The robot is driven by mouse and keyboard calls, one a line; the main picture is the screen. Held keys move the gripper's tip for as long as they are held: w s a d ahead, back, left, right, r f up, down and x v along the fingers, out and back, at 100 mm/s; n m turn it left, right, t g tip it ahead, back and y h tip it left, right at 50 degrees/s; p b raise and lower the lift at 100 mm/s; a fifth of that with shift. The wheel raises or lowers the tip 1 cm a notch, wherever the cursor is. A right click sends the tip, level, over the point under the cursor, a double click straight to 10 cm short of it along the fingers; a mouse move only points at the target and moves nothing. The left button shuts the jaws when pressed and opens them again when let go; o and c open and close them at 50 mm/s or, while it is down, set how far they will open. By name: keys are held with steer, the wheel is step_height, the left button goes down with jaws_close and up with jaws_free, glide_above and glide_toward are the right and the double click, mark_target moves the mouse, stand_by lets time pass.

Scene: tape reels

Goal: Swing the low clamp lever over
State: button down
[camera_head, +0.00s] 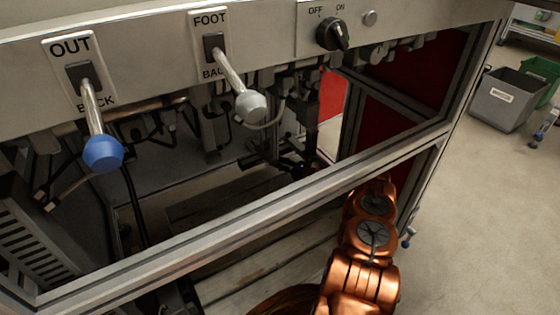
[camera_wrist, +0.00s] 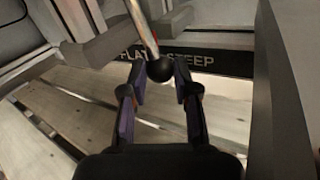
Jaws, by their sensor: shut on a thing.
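In the wrist view the low clamp lever is a silver rod (camera_wrist: 142,28) ending in a black ball knob (camera_wrist: 160,69). It comes down from the top edge, tilted slightly. A dark plate (camera_wrist: 206,62) behind it reads "STEEP" on the right and a partly hidden word ending in "LAT" on the left. My gripper (camera_wrist: 160,75) has one finger on each side of the knob and is shut on it. In the head view my copper arm reaches in under the front rail, and the gripper is hidden there.
Two upper levers, one with a blue knob (camera_head: 103,153) and one with a grey knob (camera_head: 251,106), stick out above. The metal front rail (camera_head: 200,236) crosses over my arm. A grey post (camera_wrist: 287,90) stands close right of the gripper. Wooden slats (camera_wrist: 60,105) lie below.

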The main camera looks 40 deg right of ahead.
steer(key=shift+a, duration=0.15)
steer(key=c, duration=0.9)
jaws_free()
steer(key=shift+o, duration=0.2)
steer(key=shift+v, duration=3.75)
steer(key=shift+f, duration=0.2)
steer(key=shift+a, duration=0.1)
